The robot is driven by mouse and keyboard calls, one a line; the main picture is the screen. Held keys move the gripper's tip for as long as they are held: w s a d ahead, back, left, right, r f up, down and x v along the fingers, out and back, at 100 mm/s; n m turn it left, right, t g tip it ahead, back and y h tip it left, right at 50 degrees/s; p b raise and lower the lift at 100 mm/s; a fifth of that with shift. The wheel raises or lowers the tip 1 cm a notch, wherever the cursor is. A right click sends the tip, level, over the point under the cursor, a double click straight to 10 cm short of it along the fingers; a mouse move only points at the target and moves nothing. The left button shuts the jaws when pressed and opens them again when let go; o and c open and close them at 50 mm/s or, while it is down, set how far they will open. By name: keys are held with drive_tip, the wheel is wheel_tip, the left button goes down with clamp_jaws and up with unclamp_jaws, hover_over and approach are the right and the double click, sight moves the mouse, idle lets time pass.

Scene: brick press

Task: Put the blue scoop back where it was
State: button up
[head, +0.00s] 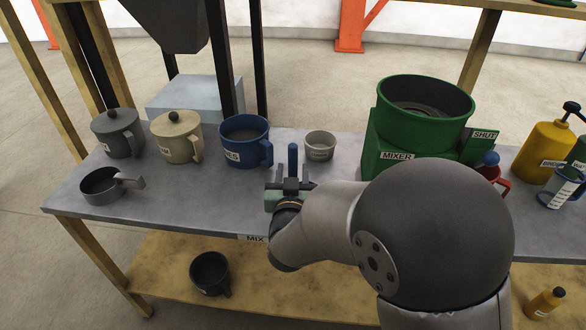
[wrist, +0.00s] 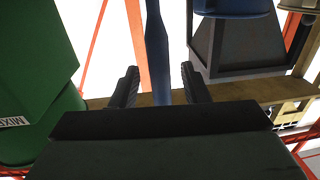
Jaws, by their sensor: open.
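A blue upright handle (head: 293,158), which looks like the blue scoop's, stands at my gripper near the middle of the table. In the wrist view the blue handle (wrist: 156,45) rises in line with the gap between my fingers. My gripper (head: 290,185) is open, with a finger on each side of that line; I see no finger touching the handle. The scoop's bowl is not clearly visible. A blue lidless pot (head: 245,150) with a label ending in "ES" stands just behind and left of the handle.
A small grey cup (head: 320,146) stands close behind the handle. The green mixer (head: 425,115) is to the right. Grey (head: 118,135) and cream (head: 177,138) lidded pots and a grey scoop (head: 102,188) are at left.

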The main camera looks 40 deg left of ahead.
drive_tip(key=b+v, duration=0.1)
drive_tip(key=v, duration=0.9)
drive_tip(key=shift+s+f, duration=0.1)
drive_tip(key=w+d+f+m+g+h, duration=0.1)
drive_tip(key=w+d+g+h, duration=0.15)
drive_tip(key=d, duration=0.35)
drive_tip(key=w+d+f+g+h, duration=0.1)
drive_tip(key=w+d+f+g, duration=0.15)
drive_tip(key=d, duration=0.35)
drive_tip(key=w+d+m+g+h, duration=0.1)
drive_tip(key=w+d, duration=0.3)
drive_tip(key=d, duration=0.2)
drive_tip(key=s+d+m+g+h, duration=0.1)
drive_tip(key=s+d+g, duration=0.2)
drive_tip(key=s+d, duration=0.2)
drive_tip(key=s+d+f+m+g+h, duration=0.1)
drive_tip(key=s+d, duration=0.4)
drive_tip(key=d, duration=0.6)
drive_tip(key=s+d+m+g+h, duration=0.2)
drive_tip(key=s+d+g+h, duration=0.1)
drive_tip(key=d, duration=0.5)
drive_tip(key=shift+s+d+f+g, duration=0.2)
drive_tip(key=shift+s+d+g, duration=0.1)
drive_tip(key=shift+s+g, duration=0.7)
